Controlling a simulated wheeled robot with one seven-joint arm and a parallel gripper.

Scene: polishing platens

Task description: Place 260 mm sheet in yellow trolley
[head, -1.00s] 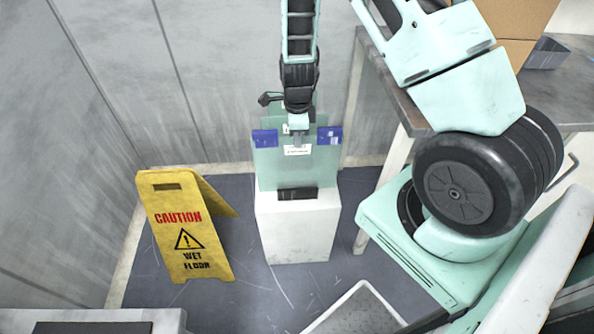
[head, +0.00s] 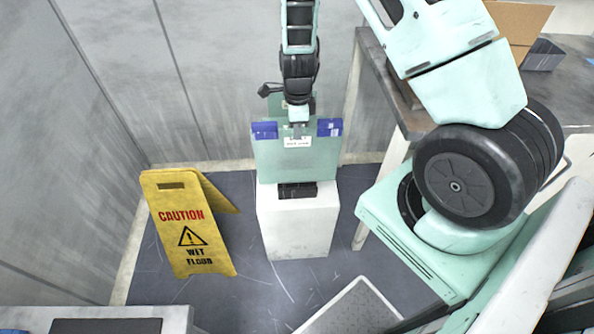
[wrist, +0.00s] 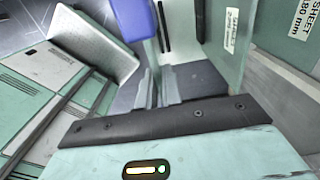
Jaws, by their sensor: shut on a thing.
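My gripper (head: 298,118) is shut at the top edge of a greenish see-through sheet (head: 295,165), which stands upright at the black slot block on the white pedestal (head: 297,225). The sheet has blue pads at its two upper corners and a white label too small to read in the head view. Part of another greenish sheet shows behind it. In the wrist view my gripper (wrist: 160,92) has its fingers close together near a blue pad (wrist: 138,20). A labelled sheet (wrist: 290,60) at the right edge reads "SHEET" and a partly cut number ending in "80 mm". No yellow trolley shows.
A yellow wet-floor sign (head: 188,225) stands on the floor left of the pedestal. A grey bench (head: 568,100) with a cardboard box (head: 520,22) and a dark bin (head: 543,55) is at the right. Walls close off the left and back. Floor between sign and pedestal is clear.

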